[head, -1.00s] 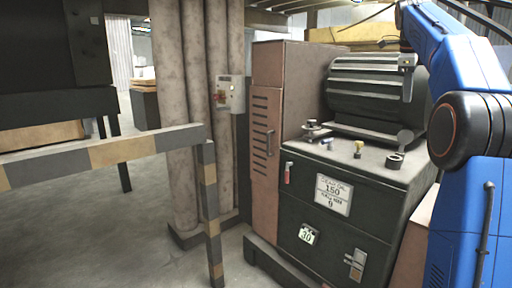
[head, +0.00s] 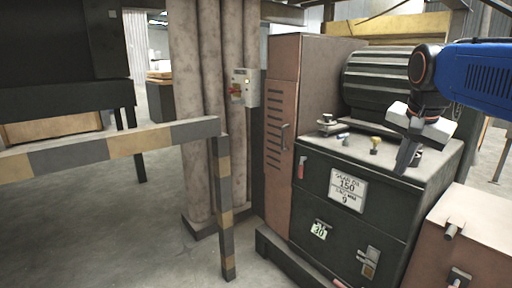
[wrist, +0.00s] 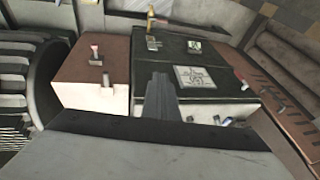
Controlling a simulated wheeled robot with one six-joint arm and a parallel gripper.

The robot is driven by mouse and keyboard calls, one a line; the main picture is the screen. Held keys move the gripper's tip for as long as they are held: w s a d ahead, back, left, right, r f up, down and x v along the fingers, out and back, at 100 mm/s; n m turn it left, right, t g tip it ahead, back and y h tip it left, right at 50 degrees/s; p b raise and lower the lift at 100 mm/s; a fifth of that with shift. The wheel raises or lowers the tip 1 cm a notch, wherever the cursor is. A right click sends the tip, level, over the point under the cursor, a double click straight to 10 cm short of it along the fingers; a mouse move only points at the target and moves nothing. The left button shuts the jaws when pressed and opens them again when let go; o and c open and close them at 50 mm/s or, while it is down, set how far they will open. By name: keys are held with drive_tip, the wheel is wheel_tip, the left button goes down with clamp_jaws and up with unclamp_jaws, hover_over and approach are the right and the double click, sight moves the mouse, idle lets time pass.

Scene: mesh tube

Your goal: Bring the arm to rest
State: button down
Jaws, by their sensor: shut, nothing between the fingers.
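My gripper (head: 404,164) hangs at the end of my blue arm at the right of the head view, fingers pointing down. It is shut and holds nothing. In the head view it overlaps the top of the dark machine cabinet (head: 325,200); I cannot tell how far above that top it is. In the wrist view the closed fingers (wrist: 161,92) stand in front of the same dark cabinet (wrist: 150,60), which appears upside down there. The cabinet top part behind the gripper is hidden.
A ribbed motor drum (head: 375,80) sits behind the cabinet top, with a yellow knob (head: 375,142) in front. A tall pinkish cabinet (head: 283,150) stands left of it, and a pink box (head: 470,235) right. A striped barrier (head: 105,147) crosses the left, over open floor (head: 100,235).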

drive_tip(key=s+a+f+n, duration=0.3)
drive_tip(key=s+f+n, duration=0.2)
drive_tip(key=s+f, duration=0.4)
drive_tip(key=s+a+f+n+y, duration=0.1)
drive_tip(key=s+a+f+n, duration=0.3)
drive_tip(key=s+f, duration=0.5)
wheel_tip(320, 180, down, 4)
drive_tip(key=shift+s+f+n+t, duration=0.25)
drive_tip(key=shift+s+n+t, duration=0.1)
drive_tip(key=shift+n, duration=0.15)
